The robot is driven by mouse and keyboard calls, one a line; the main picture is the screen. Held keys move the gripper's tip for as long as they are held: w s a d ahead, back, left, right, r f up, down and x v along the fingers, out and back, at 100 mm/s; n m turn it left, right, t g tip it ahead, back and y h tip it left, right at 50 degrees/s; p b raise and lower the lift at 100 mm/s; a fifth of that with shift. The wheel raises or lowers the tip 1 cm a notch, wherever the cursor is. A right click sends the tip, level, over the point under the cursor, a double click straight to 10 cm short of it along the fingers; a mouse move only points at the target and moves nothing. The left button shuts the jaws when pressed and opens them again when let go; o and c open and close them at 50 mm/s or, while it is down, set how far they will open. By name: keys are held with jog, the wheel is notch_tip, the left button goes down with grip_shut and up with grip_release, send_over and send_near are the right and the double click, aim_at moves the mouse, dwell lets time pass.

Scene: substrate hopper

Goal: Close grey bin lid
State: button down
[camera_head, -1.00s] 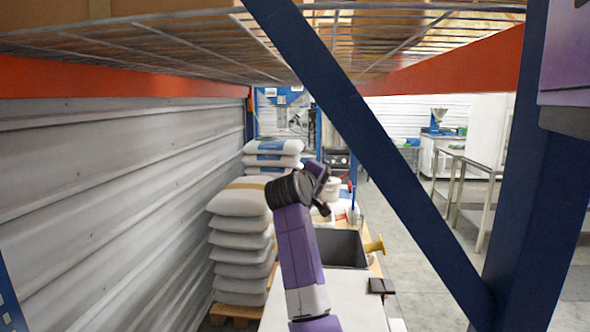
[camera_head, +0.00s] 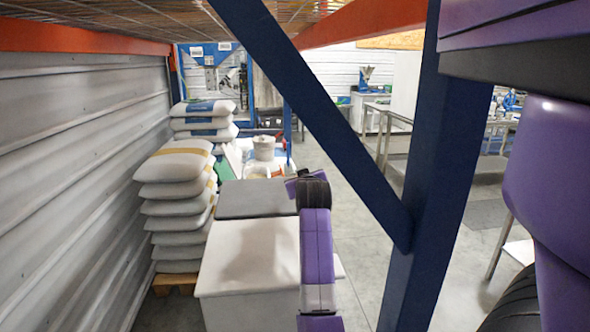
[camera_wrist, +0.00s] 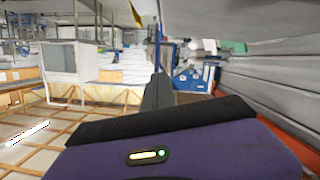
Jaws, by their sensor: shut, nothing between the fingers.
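The grey bin (camera_head: 258,200) stands behind a white box in the head view. Its top shows as a flat, dark grey surface that looks like the lid lying level over the opening. My arm's raised end is at the right edge of this surface, and I cannot tell whether it touches it. The fingers are hidden in the head view. In the wrist view my gripper (camera_wrist: 157,92) shows as one narrow, dark, shut shape with nothing held. The lid cannot be made out for certain in the wrist view.
The white box (camera_head: 248,262) stands in front of the bin. Stacked sacks (camera_head: 180,205) are close on the left, by the corrugated wall (camera_head: 75,190). A white bucket (camera_head: 264,147) is behind. A blue rack post and brace (camera_head: 425,170) stand at right, with open floor beyond.

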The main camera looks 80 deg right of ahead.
jog(key=shift+s+d+f, duration=0.15)
jog(key=shift+s+f, duration=0.15)
jog(key=shift+f, duration=0.5)
notch_tip(320, 180, up, 5)
jog(key=p, duration=0.4)
jog(key=b+v, duration=0.1)
jog(key=v, duration=0.8)
jog(key=shift+s+a+f+b, duration=0.3)
jog(key=shift+s+a+b, duration=0.1)
jog(key=shift+s, duration=0.1)
